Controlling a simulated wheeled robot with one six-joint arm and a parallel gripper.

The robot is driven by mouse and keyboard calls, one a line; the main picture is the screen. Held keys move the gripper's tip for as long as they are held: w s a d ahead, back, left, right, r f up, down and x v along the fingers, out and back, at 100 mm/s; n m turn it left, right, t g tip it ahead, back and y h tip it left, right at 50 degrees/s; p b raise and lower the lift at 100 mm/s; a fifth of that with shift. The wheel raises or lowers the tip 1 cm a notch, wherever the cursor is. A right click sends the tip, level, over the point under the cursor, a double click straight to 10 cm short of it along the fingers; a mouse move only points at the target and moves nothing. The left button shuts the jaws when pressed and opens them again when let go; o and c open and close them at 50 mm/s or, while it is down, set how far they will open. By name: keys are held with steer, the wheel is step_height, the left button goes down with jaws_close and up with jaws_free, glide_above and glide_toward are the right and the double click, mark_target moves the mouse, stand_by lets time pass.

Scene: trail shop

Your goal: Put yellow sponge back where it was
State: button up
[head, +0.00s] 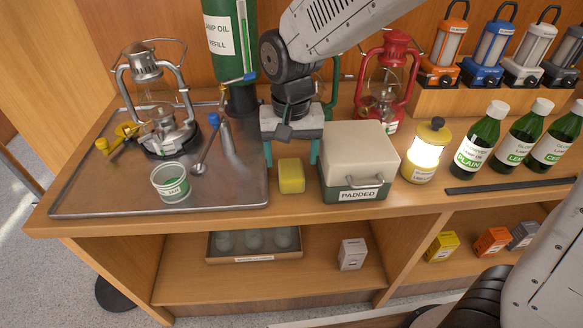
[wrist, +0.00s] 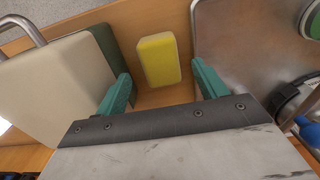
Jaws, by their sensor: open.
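The yellow sponge (head: 291,176) stands on the wooden counter, in the gap between the metal tray (head: 235,190) and the box labelled PADDED (head: 357,160). It also shows in the wrist view (wrist: 158,59), clear of both neighbours. My gripper (head: 293,158) is over the counter just behind the sponge, with its green fingers pointing down. In the wrist view the fingers (wrist: 160,85) are wide apart with nothing between them, and the sponge lies just beyond the tips. The fingers appear not to touch it.
On the tray are a silver lantern (head: 160,125), a small labelled tub (head: 171,182) and several tools. A lit yellow lantern (head: 427,152) and green bottles (head: 481,140) stand right of the box. A red lantern (head: 388,75) stands behind it. The counter's front edge is close to the sponge.

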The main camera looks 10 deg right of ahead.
mark_target(291, 170)
step_height(291, 170, up, 7)
steer(key=s+d+r, duration=0.4)
steer(key=s+d, duration=0.3)
steer(key=d, duration=0.5)
steer(key=s+d+t, duration=0.1)
steer(key=s+d, duration=0.7)
steer(key=s, duration=0.4)
steer(key=shift+d+f, duration=0.2)
steer(key=shift+d, duration=0.2)
